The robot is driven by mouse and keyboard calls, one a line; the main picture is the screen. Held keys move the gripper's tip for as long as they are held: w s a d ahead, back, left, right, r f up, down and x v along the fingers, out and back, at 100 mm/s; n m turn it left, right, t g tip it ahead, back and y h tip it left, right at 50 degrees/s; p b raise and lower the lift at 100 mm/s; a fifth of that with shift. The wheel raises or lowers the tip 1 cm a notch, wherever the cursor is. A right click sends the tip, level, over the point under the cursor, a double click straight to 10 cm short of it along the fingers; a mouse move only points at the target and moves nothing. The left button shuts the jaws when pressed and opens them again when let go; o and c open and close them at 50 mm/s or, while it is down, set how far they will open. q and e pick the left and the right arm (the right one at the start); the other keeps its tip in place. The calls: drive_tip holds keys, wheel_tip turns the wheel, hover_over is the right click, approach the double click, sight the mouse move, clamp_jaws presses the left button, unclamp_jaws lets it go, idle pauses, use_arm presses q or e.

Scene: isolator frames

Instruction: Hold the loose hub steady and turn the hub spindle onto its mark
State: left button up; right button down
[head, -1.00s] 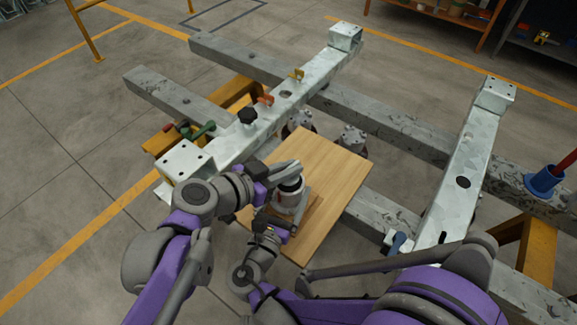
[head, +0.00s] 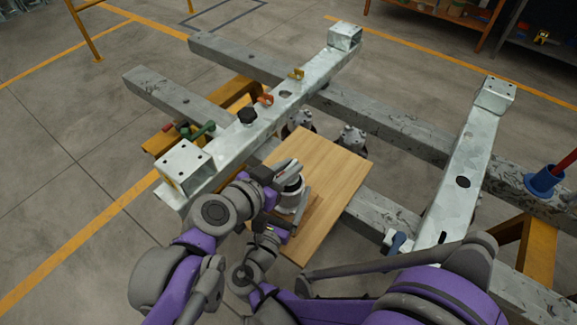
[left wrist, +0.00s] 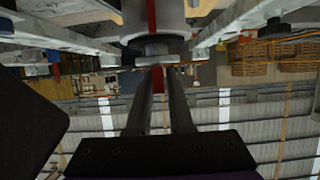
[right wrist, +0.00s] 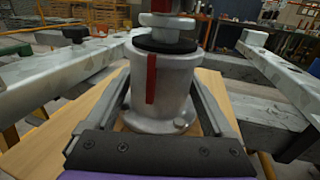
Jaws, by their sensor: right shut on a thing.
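The loose hub (right wrist: 172,95), a pale metal cylinder with a flange, stands upright on a wooden board (head: 335,175). It has a dark top ring and a vertical red stripe (right wrist: 151,80). The spindle (right wrist: 168,28) rises from its top; a red strip shows on it, roughly above the stripe. My right gripper (right wrist: 165,105) is shut on the hub, one finger on each side. My left gripper (left wrist: 158,72) is at the spindle's top from the side, its fingers close together; whether they grip it is unclear. The hub (head: 289,190) is partly hidden by both hands in the head view.
A galvanised beam (head: 225,140) with a black knob runs left of the board, and another (head: 462,180) right of it. Two similar hubs (head: 352,138) stand behind the board. A blue holder (head: 545,180) is at far right. Free board lies right of the hub.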

use_arm(q)
drive_tip(key=shift+o, duration=1.4)
drive_tip(key=v, duration=1.2)
use_arm(e)
unclamp_jaws()
drive_tip(key=shift+s, duration=0.1)
